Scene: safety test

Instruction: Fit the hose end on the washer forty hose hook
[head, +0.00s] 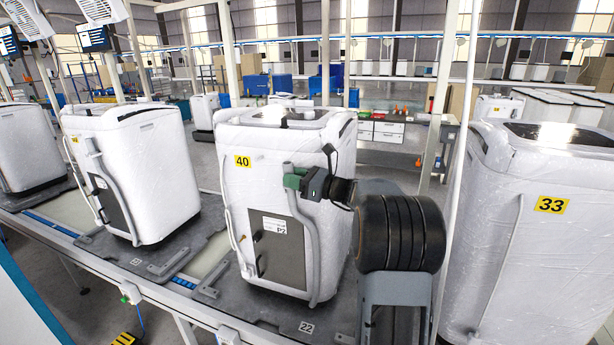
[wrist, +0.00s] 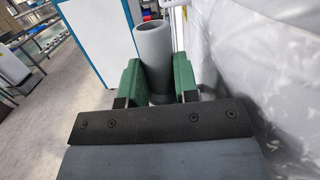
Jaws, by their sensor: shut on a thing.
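Washer forty (head: 262,190) is wrapped in white film and carries a yellow label with 40 (head: 242,161). A grey hose (head: 312,245) runs up its front right side. My gripper (head: 293,178) is shut on this hose near its upper end, close in front of the washer. In the wrist view, the open round hose end (wrist: 151,42) stands up between the green fingers of my gripper (wrist: 156,85). I cannot make out the hose hook for certain; the hose end is not visibly seated on anything.
Washer 33 (head: 540,240) stands close at the right, beside my arm. Another wrapped washer (head: 135,165) stands at the left on the conveyor line. A dark panel with a P2 label (head: 275,225) is on washer forty's front. A thin pale post (head: 459,190) rises between washers forty and 33.

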